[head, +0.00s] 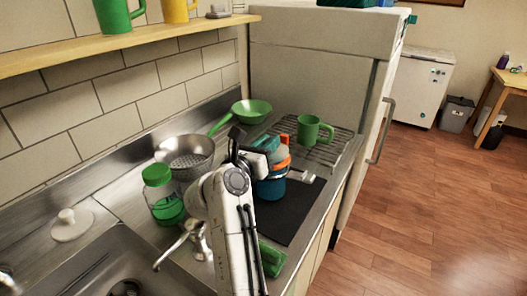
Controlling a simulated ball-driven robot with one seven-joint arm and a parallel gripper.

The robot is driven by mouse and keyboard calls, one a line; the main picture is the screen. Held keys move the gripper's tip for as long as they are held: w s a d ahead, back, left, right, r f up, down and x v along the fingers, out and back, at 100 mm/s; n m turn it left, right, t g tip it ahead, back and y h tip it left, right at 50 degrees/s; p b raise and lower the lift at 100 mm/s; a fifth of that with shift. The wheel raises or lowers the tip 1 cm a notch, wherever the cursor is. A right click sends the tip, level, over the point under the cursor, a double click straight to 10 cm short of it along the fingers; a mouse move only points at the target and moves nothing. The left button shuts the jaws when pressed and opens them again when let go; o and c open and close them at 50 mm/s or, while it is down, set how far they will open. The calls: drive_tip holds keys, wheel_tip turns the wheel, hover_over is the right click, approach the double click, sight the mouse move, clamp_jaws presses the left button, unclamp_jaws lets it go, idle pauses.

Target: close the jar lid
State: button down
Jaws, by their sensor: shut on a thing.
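A blue jar (270,189) stands upright on the black mat on the counter, partly hidden by my arm. My gripper (281,153) is right above the jar, with orange parts at its end. It is shut on a blue piece, seemingly the jar lid (273,157), which is over the jar mouth. I cannot tell whether the lid touches the rim, as the arm and gripper cover much of it.
A green-lidded glass jar (163,195) and a metal colander (186,156) stand left of my arm. A green mug (314,130) is on the wire rack (338,147) behind. The sink (95,268) is front left. The black mat (298,205) has bare room right of the jar.

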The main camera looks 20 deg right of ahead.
drive_tip(key=shift+s+d+f+m+b, duration=0.15)
drive_tip(key=shift+f+m+b, duration=0.1)
drive_tip(key=shift+m+b, duration=0.25)
drive_tip(key=shift+s+d+f+m+b, duration=0.1)
drive_tip(key=shift+f+m+b, duration=0.15)
drive_tip(key=shift+m+b, duration=0.25)
drive_tip(key=c, duration=1.1)
unclamp_jaws()
drive_tip(key=shift+a, duration=0.1)
drive_tip(key=b+v, duration=0.1)
drive_tip(key=v, duration=0.9)
drive_tip(key=shift+s+a, duration=0.2)
drive_tip(key=shift+a, duration=0.1)
